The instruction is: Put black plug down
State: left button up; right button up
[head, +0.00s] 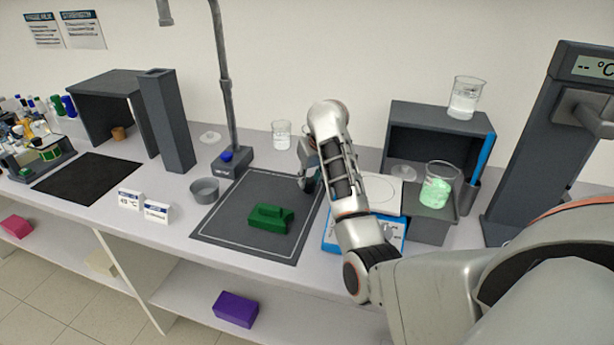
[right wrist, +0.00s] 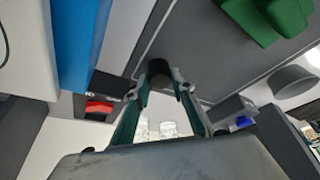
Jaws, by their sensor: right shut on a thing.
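My right gripper (head: 308,182) is low over the back right part of the dark grey mat (head: 220,225), partly hidden by my own arm. In the right wrist view, the right gripper (right wrist: 160,88) is shut on the black plug (right wrist: 159,70), a small dark round piece between its fingertips. The mat lies close beyond the plug; I cannot tell whether the two touch. In the head view the plug is mostly hidden by the gripper. My left gripper is not in view.
A green block-like piece (head: 268,219) lies on the mat. A grey dish (head: 204,190) and a stand with a blue knob (head: 228,156) are to the left. A blue-sided scale (head: 391,232) is to the right. The mat's front left is clear.

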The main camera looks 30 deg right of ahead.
jog(key=shift+s+r, duration=0.2)
jog(key=shift+s, duration=0.05)
jog(key=shift+f, duration=0.15)
jog(key=o, duration=1)
jog(key=shift+f, duration=0.1)
jog(key=shift+o, duration=0.2)
jog(key=shift+w, duration=0.1)
